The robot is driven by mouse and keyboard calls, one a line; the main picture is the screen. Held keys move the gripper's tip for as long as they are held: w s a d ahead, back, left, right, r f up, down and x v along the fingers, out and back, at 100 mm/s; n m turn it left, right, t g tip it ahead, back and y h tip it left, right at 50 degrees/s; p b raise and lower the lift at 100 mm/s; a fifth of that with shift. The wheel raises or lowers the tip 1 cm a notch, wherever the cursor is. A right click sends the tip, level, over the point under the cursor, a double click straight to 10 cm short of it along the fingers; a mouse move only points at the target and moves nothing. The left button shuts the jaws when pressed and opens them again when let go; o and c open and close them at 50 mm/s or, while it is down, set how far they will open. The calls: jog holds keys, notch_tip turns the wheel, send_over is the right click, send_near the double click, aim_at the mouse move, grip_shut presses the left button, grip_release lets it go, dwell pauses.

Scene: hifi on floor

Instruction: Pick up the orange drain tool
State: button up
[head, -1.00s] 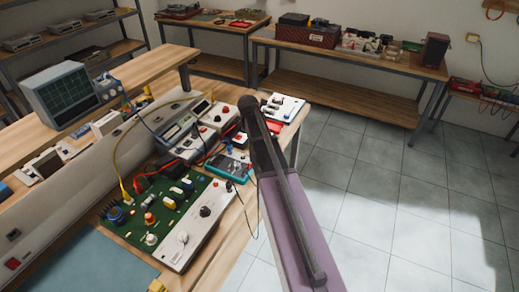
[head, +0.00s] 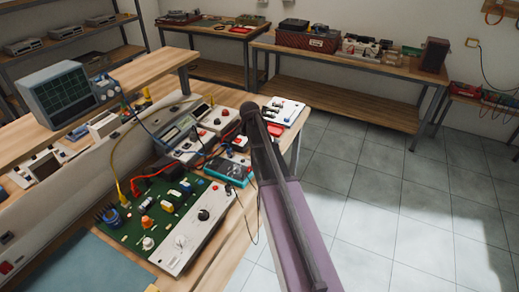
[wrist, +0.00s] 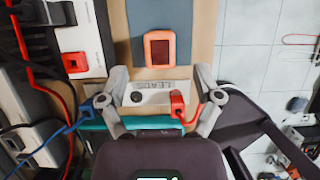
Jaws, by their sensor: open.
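In the wrist view, a small orange-framed block (wrist: 160,49) with a dark red face lies on a blue-grey strip. It may be the orange drain tool; I cannot tell for sure. My gripper (wrist: 161,74) is open, its two grey fingers spread wide. The block lies beyond the fingertips, roughly centred between them, and is not touched. In the head view my arm hides the gripper, and I cannot make out the orange block.
A teal meter (head: 229,171) and a green circuit board (head: 131,234) are on the bench, with red, black and yellow cables around them. A blue cable (wrist: 45,145) runs close to the left finger. Tiled floor (head: 380,210) is open to the right.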

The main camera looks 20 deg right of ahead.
jog(key=shift+b+x, duration=2.15)
jog(key=shift+x, duration=0.3)
jog(key=shift+s, duration=0.1)
grip_shut()
